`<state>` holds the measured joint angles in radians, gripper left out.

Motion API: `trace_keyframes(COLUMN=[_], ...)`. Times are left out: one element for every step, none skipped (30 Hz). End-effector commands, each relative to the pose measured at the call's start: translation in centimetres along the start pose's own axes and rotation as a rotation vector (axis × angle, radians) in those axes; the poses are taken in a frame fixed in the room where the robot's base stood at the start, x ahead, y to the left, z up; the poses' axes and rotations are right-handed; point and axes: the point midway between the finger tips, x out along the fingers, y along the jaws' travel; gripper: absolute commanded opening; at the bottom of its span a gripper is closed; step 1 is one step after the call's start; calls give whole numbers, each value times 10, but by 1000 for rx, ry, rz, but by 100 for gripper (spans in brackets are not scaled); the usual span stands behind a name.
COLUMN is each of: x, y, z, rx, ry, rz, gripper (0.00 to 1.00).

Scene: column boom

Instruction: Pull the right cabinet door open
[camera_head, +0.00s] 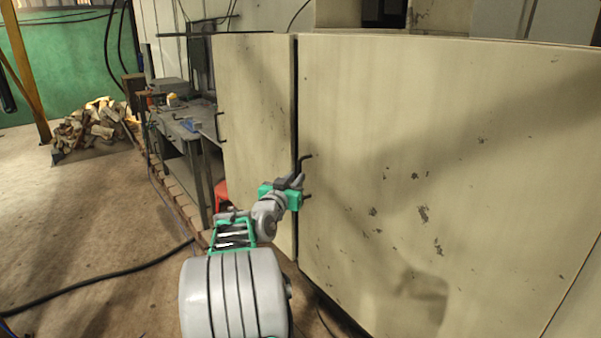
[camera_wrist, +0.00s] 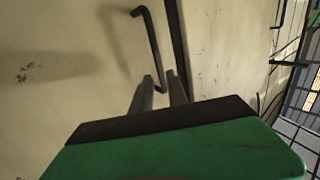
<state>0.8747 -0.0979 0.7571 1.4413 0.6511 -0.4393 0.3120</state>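The right cabinet door (camera_head: 400,120) is a large cream panel with chipped paint, and it looks closed. Its dark bar handle (camera_head: 307,157) is upright beside the dark seam between the doors. My gripper (camera_head: 300,182) is at this handle, in front of its middle, which it hides in the head view. In the wrist view the picture is turned over, and the bent handle (camera_wrist: 150,35) runs down to between my two grey fingers (camera_wrist: 160,88). The fingers stand apart, one on each side of the bar. I cannot tell whether either touches it.
The left cabinet door (camera_head: 255,110) has its own handle (camera_head: 219,126). A metal workbench (camera_head: 185,130) with tools stands left of the cabinet. A black cable (camera_head: 110,284) crosses the floor. Open floor (camera_head: 90,220) lies to the left; firewood (camera_head: 88,128) is piled farther back.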

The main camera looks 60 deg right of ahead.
Motion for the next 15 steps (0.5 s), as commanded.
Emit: trace_keyframes(x=[11, 17, 25, 30, 35, 40, 44, 46, 49, 50, 51, 51, 51, 51, 51], y=[2, 2, 2, 2, 2, 1, 1, 1, 1, 0, 0, 0, 0, 0, 0], z=[-2, -1, -1, -1, -1, -1, -1, -1, 0, 0, 0, 0, 0, 0, 0], rx=[-2, -2, -2, -1, -1, -1, -2, -2, -1, -1, -1, -1, -1, -1, -1], ry=[-2, -3, -3, -2, -3, -3, -3, -3, -3, -3, -3, -3, -3, -3, -3], rz=[5, 4, 4, 4, 3, 2, 2, 1, 1, 0, 0, -1, -1, -1, -1], gripper=[19, 19, 19, 19, 19, 19, 19, 19, 19, 19, 19, 19, 19, 19, 19])
